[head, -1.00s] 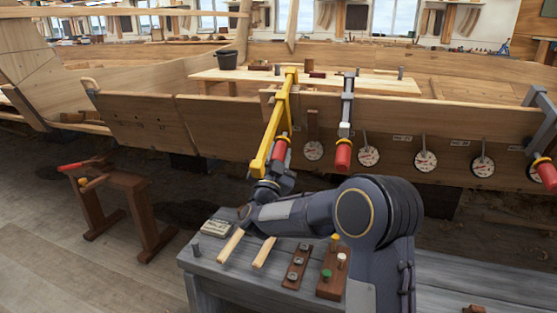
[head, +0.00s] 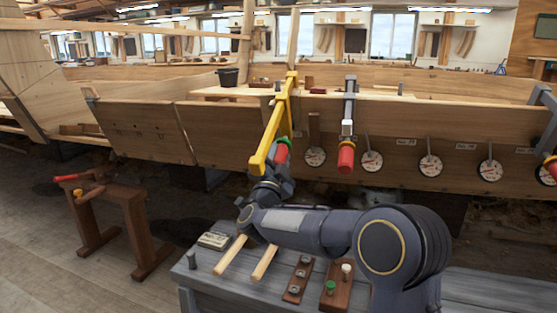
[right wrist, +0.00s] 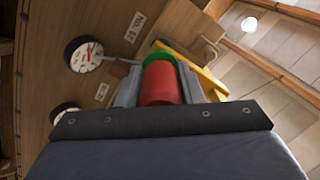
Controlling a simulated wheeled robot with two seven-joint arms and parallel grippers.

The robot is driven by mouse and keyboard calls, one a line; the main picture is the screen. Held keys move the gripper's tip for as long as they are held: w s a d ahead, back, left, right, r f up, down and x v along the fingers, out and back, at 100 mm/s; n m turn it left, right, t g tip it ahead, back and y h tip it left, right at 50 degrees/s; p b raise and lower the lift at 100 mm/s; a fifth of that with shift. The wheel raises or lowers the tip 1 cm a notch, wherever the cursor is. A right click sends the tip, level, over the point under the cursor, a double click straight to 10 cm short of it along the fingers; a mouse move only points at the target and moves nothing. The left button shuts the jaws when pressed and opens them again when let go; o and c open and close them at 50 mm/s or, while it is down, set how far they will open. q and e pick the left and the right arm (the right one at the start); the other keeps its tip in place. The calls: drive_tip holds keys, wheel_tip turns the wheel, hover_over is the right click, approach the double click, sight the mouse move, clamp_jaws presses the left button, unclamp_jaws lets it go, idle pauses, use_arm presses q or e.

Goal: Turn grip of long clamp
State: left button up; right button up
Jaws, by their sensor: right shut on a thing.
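The long yellow clamp (head: 272,136) hangs from the top edge of the hull plank, its bar slanting down to the left. Its red grip (head: 281,154) is at the lower end and shows large in the right wrist view (right wrist: 160,84). A green ring (right wrist: 161,59) sits at the grip's far end. My right gripper (head: 280,163) is shut on the red grip, with one finger on each side in the right wrist view (right wrist: 159,92). The fingers partly hide the grip in the head view. My left gripper is not in view.
A grey clamp with a red grip (head: 346,158) hangs just right. Round dials (head: 372,161) line the hull plank (head: 225,140). A grey bench (head: 215,285) below carries wooden strips and peg blocks. A brown wooden stand (head: 130,205) is at left.

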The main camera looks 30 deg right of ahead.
drive_tip(key=o, duration=1)
drive_tip(key=v, duration=0.8)
drive_tip(key=shift+p, duration=0.45)
